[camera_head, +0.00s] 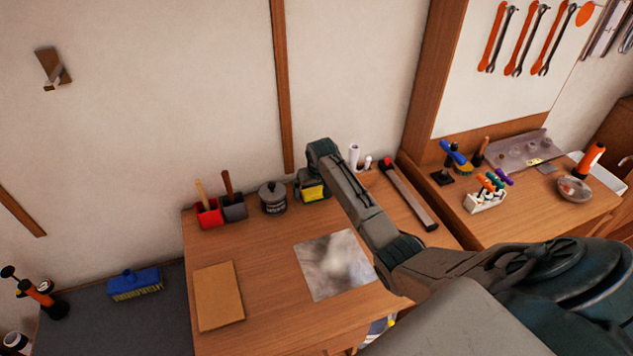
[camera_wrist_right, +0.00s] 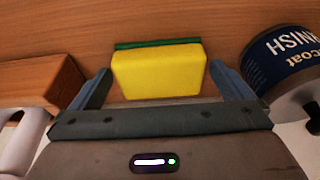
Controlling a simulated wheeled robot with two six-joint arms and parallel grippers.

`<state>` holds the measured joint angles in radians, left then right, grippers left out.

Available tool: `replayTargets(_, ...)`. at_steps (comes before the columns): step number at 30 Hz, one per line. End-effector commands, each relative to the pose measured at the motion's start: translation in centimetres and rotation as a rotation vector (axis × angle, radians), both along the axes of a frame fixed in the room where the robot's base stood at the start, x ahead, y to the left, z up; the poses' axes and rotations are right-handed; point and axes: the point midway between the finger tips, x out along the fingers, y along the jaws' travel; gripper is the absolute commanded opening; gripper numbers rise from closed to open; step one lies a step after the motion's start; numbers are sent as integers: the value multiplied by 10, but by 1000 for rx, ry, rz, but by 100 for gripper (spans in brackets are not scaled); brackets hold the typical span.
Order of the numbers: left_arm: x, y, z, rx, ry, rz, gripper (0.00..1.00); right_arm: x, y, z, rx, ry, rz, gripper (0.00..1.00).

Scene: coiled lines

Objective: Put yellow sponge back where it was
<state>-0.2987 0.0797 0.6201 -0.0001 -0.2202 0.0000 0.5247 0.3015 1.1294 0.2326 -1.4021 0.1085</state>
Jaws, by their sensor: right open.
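The yellow sponge (camera_head: 314,193) is at the back of the wooden workbench, partly hidden by my right gripper in the head view. In the right wrist view the sponge (camera_wrist_right: 158,72) shows its yellow face and a thin green layer along its upper edge. My right gripper (camera_head: 311,187) points down over it. In the wrist view the gripper (camera_wrist_right: 160,80) is open, with one finger on each side of the sponge and visible gaps between. Whether the sponge touches the bench cannot be told. My left gripper is not in view.
A varnish can (camera_head: 273,198) stands close left of the gripper; it also shows in the wrist view (camera_wrist_right: 285,65). A wooden block (camera_wrist_right: 40,82) is on the other side. Red (camera_head: 208,213) and grey (camera_head: 234,207) holders stand further left. The bench front holds a metal sheet (camera_head: 333,265) and brown board (camera_head: 218,296).

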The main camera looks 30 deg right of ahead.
Motion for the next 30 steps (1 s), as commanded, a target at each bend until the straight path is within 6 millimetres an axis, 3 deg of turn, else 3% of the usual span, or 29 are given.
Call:
replayTargets(18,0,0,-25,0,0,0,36,-27,6,101,0,-1,0,100)
replayTargets(30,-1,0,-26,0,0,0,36,-30,7,112,0,1,-1,100)
